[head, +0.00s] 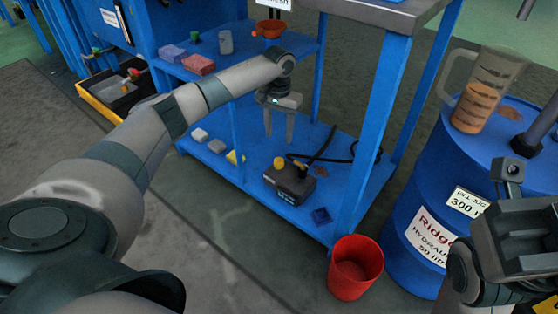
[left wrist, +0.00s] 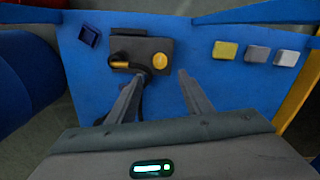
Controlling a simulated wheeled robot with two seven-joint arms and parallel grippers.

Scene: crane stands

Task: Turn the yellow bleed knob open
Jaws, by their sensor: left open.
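A black unit (head: 289,183) sits on the lower blue shelf, with a round yellow knob (head: 279,162) on its top and a yellow lever-like piece (head: 299,165) beside it. In the left wrist view the unit (left wrist: 153,45) shows the round yellow knob (left wrist: 160,58) at right and the flat yellow piece (left wrist: 121,65) at left. My left gripper (head: 278,135) is open and empty, pointing down above the knob, apart from it. Its fingertips also show in the left wrist view (left wrist: 160,76), just below the knob. Part of my right gripper (head: 520,228) shows at the right edge; its fingers cannot be made out.
A black hose (head: 335,158) runs behind the unit. A blue post (head: 375,130), red bucket (head: 355,267) and blue drum (head: 425,190) stand at right.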

